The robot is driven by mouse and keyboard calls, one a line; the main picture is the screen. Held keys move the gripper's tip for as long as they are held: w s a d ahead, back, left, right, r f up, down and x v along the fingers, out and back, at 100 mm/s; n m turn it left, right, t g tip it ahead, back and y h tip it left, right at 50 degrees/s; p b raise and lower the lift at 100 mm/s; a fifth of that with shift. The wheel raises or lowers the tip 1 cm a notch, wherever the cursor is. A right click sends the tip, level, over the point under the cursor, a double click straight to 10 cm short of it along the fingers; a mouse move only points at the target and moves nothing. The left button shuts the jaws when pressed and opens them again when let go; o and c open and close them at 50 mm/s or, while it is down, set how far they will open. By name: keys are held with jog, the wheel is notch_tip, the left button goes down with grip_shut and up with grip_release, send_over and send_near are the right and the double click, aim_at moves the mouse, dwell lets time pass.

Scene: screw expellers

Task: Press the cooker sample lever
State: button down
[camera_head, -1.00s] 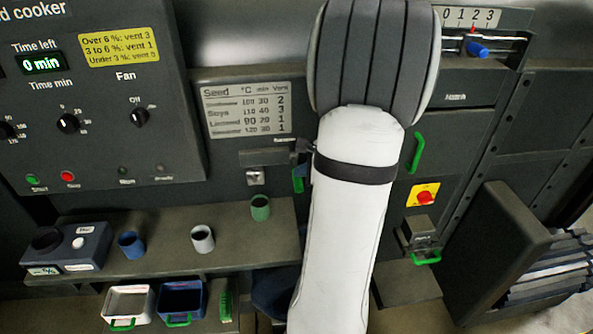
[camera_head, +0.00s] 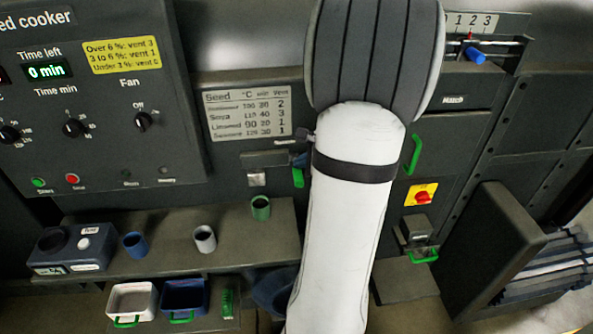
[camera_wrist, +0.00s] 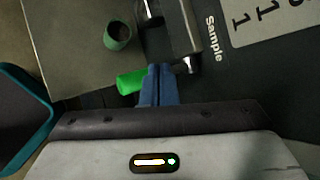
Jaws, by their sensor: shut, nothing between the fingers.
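The sample lever has a green grip (camera_head: 298,177), hanging below the right end of the sample fitting and just left of my white arm in the head view. In the wrist view the green grip (camera_wrist: 131,82) lies directly left of my gripper (camera_wrist: 160,70). The blue fingers are shut together and empty. Their left side overlaps the grip's end; I cannot tell whether they touch it. The "Sample" label (camera_wrist: 213,39) is up and right of the fingertips.
A green cup (camera_head: 260,208) stands on the shelf (camera_head: 190,258) below the sample spout (camera_head: 257,178), with a white cup (camera_head: 204,239) and blue cup (camera_head: 134,245) farther left. A green hatch handle (camera_head: 413,155) and red switch (camera_head: 423,197) are right of my arm.

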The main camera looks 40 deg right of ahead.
jog(key=shift+r, duration=0.1)
notch_tip(320, 180, up, 5)
jog(key=p, duration=0.3)
jog(key=shift+p, duration=0.4)
dwell(0.5)
